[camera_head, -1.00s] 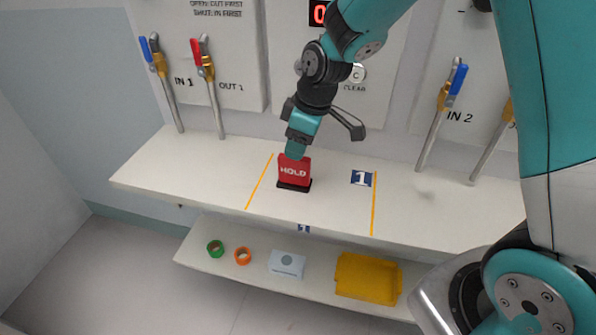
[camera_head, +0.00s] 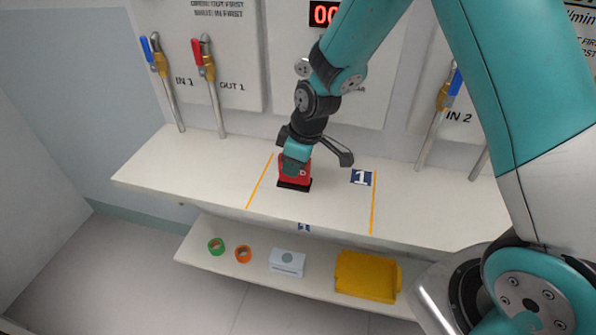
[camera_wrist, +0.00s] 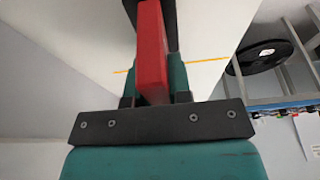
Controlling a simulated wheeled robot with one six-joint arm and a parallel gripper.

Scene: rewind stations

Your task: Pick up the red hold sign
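The red hold sign (camera_head: 301,174) stands upright on its black base on the white upper shelf, between two orange lines. My gripper (camera_head: 294,165) is lowered over the sign's top and hides much of its lettering. In the wrist view, the red plate (camera_wrist: 152,55) stands edge-on between the two teal fingers of my gripper (camera_wrist: 153,80), one on each side. The fingers are very close to its faces; I cannot tell whether they press on it. The base still rests on the shelf.
A blue label with a 1 (camera_head: 361,177) lies right of the sign. The upper shelf (camera_head: 210,170) is otherwise clear nearby. The lower shelf holds green tape (camera_head: 216,246), orange tape (camera_head: 243,254), a white box (camera_head: 287,262) and a yellow tray (camera_head: 367,276). Valve pipes (camera_head: 212,85) rise behind.

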